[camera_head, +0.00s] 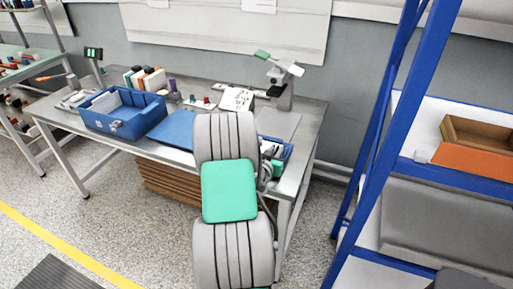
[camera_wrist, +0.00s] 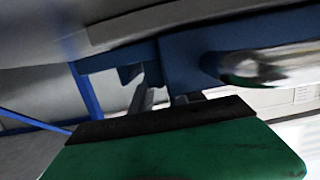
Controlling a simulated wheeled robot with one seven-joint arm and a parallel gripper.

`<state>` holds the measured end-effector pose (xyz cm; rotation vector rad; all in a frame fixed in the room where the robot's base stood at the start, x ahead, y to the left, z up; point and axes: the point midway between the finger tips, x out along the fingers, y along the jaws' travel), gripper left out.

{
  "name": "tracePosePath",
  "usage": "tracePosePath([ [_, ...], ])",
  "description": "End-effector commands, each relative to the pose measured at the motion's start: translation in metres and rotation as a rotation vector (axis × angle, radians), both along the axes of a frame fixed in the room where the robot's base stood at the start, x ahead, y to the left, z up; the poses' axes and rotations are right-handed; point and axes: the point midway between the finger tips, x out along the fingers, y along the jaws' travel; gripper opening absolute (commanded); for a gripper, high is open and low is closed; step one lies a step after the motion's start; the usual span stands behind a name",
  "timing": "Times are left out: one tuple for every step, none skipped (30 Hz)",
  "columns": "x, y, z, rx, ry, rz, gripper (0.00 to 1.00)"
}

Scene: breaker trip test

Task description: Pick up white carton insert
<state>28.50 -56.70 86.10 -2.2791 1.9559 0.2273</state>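I cannot pick out the white carton insert for certain. A small white piece (camera_head: 267,146) shows beside my arm at the right end of the workbench, by a blue tray (camera_head: 287,151). Another white piece (camera_head: 104,102) lies inside the blue bin at the left. My gripper is hidden behind my arm in the head view. In the wrist view, my gripper (camera_wrist: 166,97) shows two dark fingers with a gap between them and nothing visibly held. Blue surfaces and a blurred shiny rounded thing (camera_wrist: 265,62) lie close beyond the fingers.
The blue bin (camera_head: 96,122) stands on the workbench (camera_head: 68,119), with a blue mat (camera_head: 174,131) beside it. A stand (camera_head: 285,95) is at the back right. A blue-framed shelf (camera_head: 370,150) with an orange-brown box (camera_head: 470,160) rises close on the right.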

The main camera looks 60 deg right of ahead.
Motion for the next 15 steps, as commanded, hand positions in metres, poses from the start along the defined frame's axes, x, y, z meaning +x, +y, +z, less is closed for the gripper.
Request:
tracePosePath([
  [0.0005,-0.007,-0.001,0.002,0.0,-0.001,0.2],
  [0.0014,-0.0097,-0.0018,0.002,0.0,0.0,0.2],
  [0.0023,-0.0123,-0.0029,0.001,0.001,0.001,0.2],
  [0.0027,-0.0133,-0.0032,0.001,0.002,0.001,0.2],
  [0.0032,-0.0136,-0.0035,0.001,0.002,0.002,0.2],
  [0.0036,-0.0134,-0.0037,0.001,0.002,0.003,0.2],
  [0.0038,-0.0131,-0.0037,0.001,0.002,0.003,0.2],
  [0.0039,-0.0129,-0.0037,0.001,0.001,0.004,0.2],
  [0.0043,-0.0128,-0.0038,0.001,0.001,0.004,0.2],
  [0.0047,-0.0127,-0.0038,0.001,0.001,0.005,0.18],
  [0.0048,-0.0126,-0.0038,0.001,0.001,0.005,0.16],
  [0.0048,-0.0126,-0.0038,0.001,0.001,0.005,0.13],
  [0.0048,-0.0126,-0.0038,0.001,0.001,0.005,0.1],
  [0.0048,-0.0125,-0.0038,0.001,0.001,0.005,0.08],
  [0.0048,-0.0125,-0.0038,0.001,0.001,0.005,0.04],
])
